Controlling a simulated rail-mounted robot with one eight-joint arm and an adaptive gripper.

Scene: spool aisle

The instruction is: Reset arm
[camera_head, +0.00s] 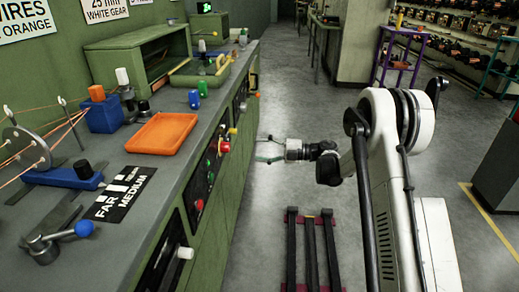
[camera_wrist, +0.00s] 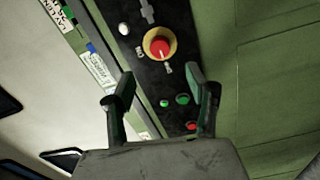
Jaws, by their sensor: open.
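My gripper (camera_head: 268,149) is at the middle of the head view, beside the front of the green bench, over the aisle floor. It points left toward the bench's control panel. In the wrist view my gripper (camera_wrist: 160,95) shows two dark fingers spread apart with nothing between them. My arm (camera_head: 385,140) is folded at the right of the head view. Contact between fingers and panel cannot be seen.
An orange tray (camera_head: 162,133), a blue block with an orange top (camera_head: 102,112) and a FAR/MEDIUM label (camera_head: 120,195) are on the bench top (camera_head: 165,185). A purple shelf (camera_head: 398,62) stands at the back right. The grey aisle floor (camera_head: 290,85) is clear behind my gripper.

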